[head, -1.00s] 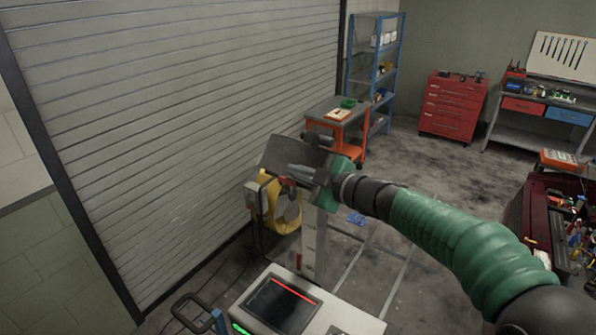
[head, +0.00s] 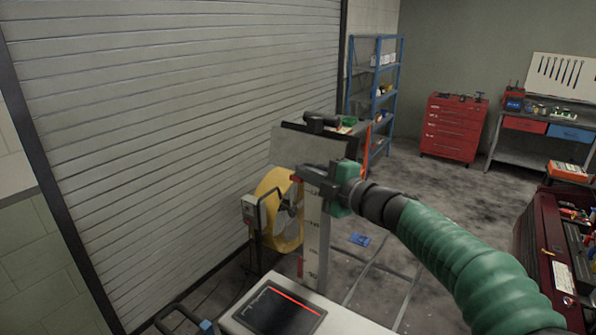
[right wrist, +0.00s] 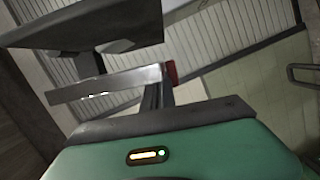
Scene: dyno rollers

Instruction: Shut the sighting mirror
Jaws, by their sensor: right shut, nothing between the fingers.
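A grey flat panel (head: 304,146), which looks like the sighting mirror, stands tilted near the top of a pale upright post (head: 314,235). A black cylindrical part (head: 321,122) sits at its upper edge. My right gripper (head: 312,176) is shut and empty, just below the panel, at the post's top; I cannot tell whether it touches. In the right wrist view the panel (right wrist: 95,22) appears as a dark slab above, with a silver bar (right wrist: 105,84) below it. The fingertips (right wrist: 156,97) show small there. My left gripper is out of view.
A white console with a dark screen (head: 270,307) is at the front. A dark red tool cart (head: 550,240) is at right.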

